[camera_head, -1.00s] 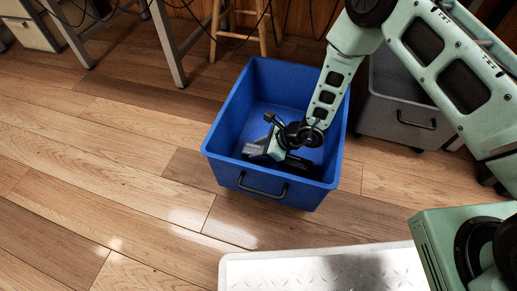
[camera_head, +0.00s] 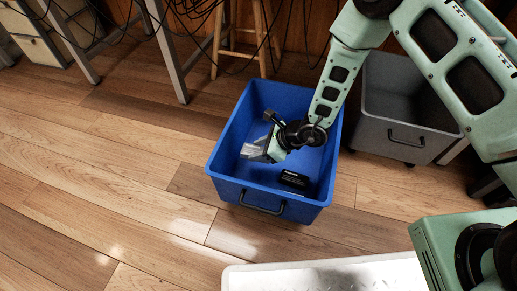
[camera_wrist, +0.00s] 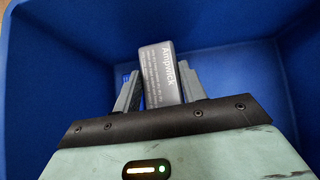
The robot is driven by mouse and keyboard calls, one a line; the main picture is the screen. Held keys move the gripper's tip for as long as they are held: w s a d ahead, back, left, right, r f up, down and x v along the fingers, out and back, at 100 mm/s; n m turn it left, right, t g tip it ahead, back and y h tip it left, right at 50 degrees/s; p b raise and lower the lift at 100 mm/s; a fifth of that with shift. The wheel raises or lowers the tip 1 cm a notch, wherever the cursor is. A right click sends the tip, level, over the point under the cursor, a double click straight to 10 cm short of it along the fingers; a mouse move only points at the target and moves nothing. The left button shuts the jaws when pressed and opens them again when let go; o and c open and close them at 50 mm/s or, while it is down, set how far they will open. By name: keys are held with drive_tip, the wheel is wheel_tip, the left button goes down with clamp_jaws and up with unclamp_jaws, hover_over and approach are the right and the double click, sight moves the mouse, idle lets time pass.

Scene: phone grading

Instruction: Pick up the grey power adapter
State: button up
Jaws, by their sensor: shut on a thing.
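The grey power adapter (camera_wrist: 161,74), a block with light printed lettering, stands between the two fingers of my gripper (camera_wrist: 164,88) in the wrist view. The fingers are shut on its sides and its lettered face shows. In the head view my gripper (camera_head: 254,151) is inside the blue bin (camera_head: 233,190), toward its left wall. The adapter is hard to tell from the fingers there. A black object (camera_head: 294,180) lies on the bin floor near the front right, apart from my gripper.
The blue bin's walls surround my gripper. A grey bin (camera_head: 405,125) stands to its right. A wooden stool (camera_head: 217,45) and desk legs with loose cables are behind. A pale textured platform (camera_head: 330,277) is in front. Open wooden floor lies to the left.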

wheel_tip(320, 180, up, 13)
drive_tip(key=p, duration=0.9)
drive_tip(key=shift+f, duration=0.1)
drive_tip(key=s+a+b, duration=0.1)
drive_tip(key=s+a, duration=0.3)
drive_tip(key=s, duration=0.7)
drive_tip(key=shift+s, duration=0.15)
idle(0.3)
idle(0.5)
drive_tip(key=w+d+r+m+t+h+p, duration=0.1)
drive_tip(key=w+d+r+p, duration=0.35)
drive_tip(key=r+p, duration=0.3)
drive_tip(key=w+d+r+m+t+p, duration=0.1)
drive_tip(key=w+d+r+m+p, duration=0.15)
drive_tip(key=d+r+p, duration=0.55)
drive_tip(key=w+d+r+m+t+h+p, duration=0.1)
drive_tip(key=w+d+r+p, duration=0.4)
drive_tip(key=r, duration=0.4)
drive_tip(key=d+r+m+t+h+p, duration=0.1)
drive_tip(key=d+r+m+p, duration=0.1)
drive_tip(key=d+r+p, duration=0.6)
drive_tip(key=d+r+m+t+h+p, duration=0.1)
drive_tip(key=d+r+m+p, duration=0.1)
drive_tip(key=d+r+p, duration=0.6)
wheel_tip(320, 180, up, 7)
drive_tip(key=p, duration=0.4)
drive_tip(key=shift+w+d+f, duration=0.15)
drive_tip(key=shift+w+d, duration=0.2)
drive_tip(key=shift+w, duration=0.05)
